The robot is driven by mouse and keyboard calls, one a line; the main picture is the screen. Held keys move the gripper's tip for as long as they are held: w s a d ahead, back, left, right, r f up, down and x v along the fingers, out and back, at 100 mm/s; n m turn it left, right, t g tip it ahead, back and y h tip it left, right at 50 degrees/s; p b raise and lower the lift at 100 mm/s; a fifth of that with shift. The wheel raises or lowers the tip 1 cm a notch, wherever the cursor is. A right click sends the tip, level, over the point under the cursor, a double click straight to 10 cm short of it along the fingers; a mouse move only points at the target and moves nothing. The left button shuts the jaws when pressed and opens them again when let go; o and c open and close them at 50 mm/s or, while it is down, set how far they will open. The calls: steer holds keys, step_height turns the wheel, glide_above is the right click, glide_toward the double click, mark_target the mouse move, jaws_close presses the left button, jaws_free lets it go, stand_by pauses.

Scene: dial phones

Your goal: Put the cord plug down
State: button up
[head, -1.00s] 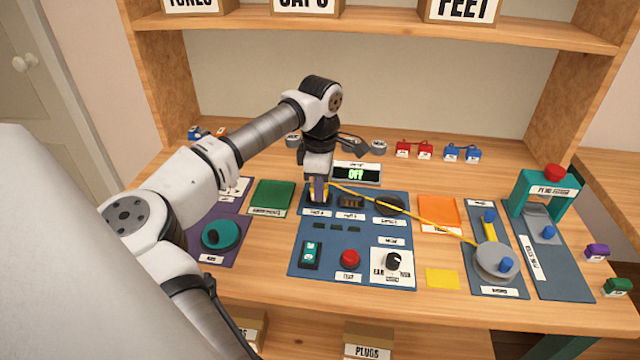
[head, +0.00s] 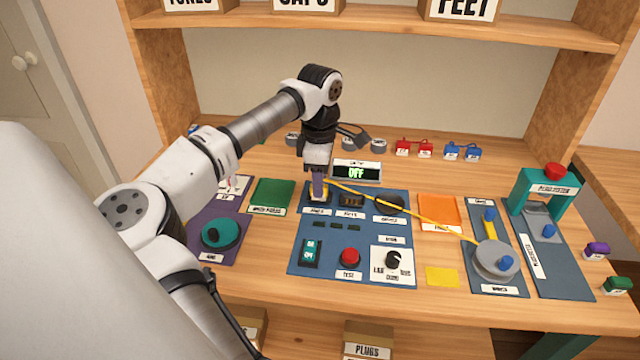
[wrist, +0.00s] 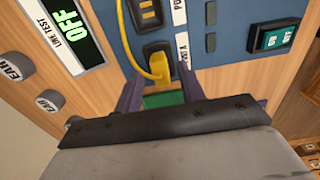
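The yellow cord plug (wrist: 160,68) is at the leftmost socket of the blue panel (head: 300,262), beside a label reading "PORT A". I cannot tell how deeply it is seated. Its yellow cord (head: 425,221) runs right to the grey round reel (head: 492,263). My gripper (head: 318,193) points down over that socket. In the wrist view its purple fingers (wrist: 160,84) stand on either side of the plug, with a gap visible on each side. The gripper hides most of the plug in the head view.
A display (head: 356,172) reading "OFF" stands just behind the panel. A green mat (head: 271,196) lies left, an orange mat (head: 438,212) right. A teal press (head: 545,192) stands far right. Red (head: 414,148) and blue (head: 462,151) small parts sit at the back.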

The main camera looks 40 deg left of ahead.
step_height(320, 180, up, 10)
steer(key=shift+r+b, duration=0.25)
steer(key=shift+b, duration=0.05)
steer(key=shift+f, duration=0.1)
stand_by(0.7)
